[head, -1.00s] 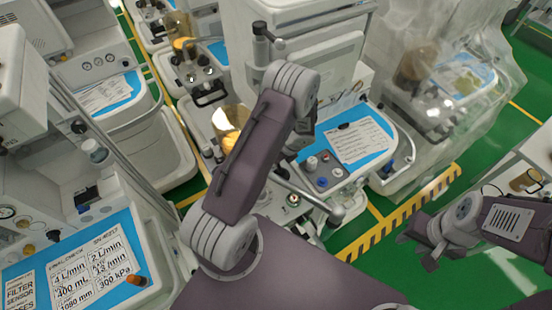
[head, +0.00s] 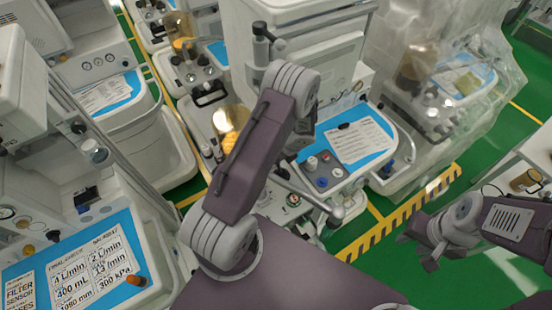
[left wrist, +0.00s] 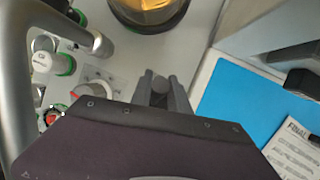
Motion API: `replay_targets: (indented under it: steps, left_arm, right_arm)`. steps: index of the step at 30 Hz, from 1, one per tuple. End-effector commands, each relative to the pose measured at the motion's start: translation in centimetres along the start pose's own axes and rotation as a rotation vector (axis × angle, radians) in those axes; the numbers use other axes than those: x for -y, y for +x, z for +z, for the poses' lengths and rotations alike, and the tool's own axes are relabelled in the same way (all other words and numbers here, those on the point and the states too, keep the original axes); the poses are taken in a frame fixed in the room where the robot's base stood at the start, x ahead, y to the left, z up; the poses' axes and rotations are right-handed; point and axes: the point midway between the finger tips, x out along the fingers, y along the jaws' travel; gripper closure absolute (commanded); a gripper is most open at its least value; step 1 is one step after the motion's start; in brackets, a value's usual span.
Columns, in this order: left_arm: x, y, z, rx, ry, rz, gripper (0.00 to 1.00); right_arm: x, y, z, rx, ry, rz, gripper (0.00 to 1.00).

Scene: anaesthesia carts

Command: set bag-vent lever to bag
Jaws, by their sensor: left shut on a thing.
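In the left wrist view, my left gripper (left wrist: 160,95) has its two grey fingers on either side of a small dark grey knob (left wrist: 160,83). The knob appears to be the end of the bag-vent lever, and the gripper is shut on it. The lever's shaft and pivot are hidden under the gripper, so I cannot read its setting. In the head view the left gripper is hidden behind my own arm. My right gripper (head: 418,251) is open and empty over the green floor, away from the carts.
An amber-filled clear canister (left wrist: 148,12) stands just beyond the knob. A metal tube (left wrist: 20,75) and several control knobs (left wrist: 45,62) are to the left. A blue mat (left wrist: 235,105) with a printed sheet (head: 359,141) lies to the right. A plastic-covered cart (head: 440,75) stands at right.

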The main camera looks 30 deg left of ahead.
Motion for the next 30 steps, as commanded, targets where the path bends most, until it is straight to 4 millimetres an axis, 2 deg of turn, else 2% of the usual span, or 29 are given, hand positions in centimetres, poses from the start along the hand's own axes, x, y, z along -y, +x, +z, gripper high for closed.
replay_targets:
  steps: [22,26,30]
  left_arm:
    - [0.1,-0.1,0.1,0.003,-0.001,-0.003,1.00]
    - [0.2,0.4,-0.4,0.037,-0.002,-0.006,1.00]
    - [0.2,0.5,-1.1,0.134,-0.016,-0.021,1.00]
  right_arm:
    - [0.0,0.1,0.0,0.000,0.000,0.000,0.64]
    - [0.0,2.1,0.2,0.000,0.000,0.000,0.64]
    - [-0.1,6.2,0.7,0.000,0.000,0.000,0.64]
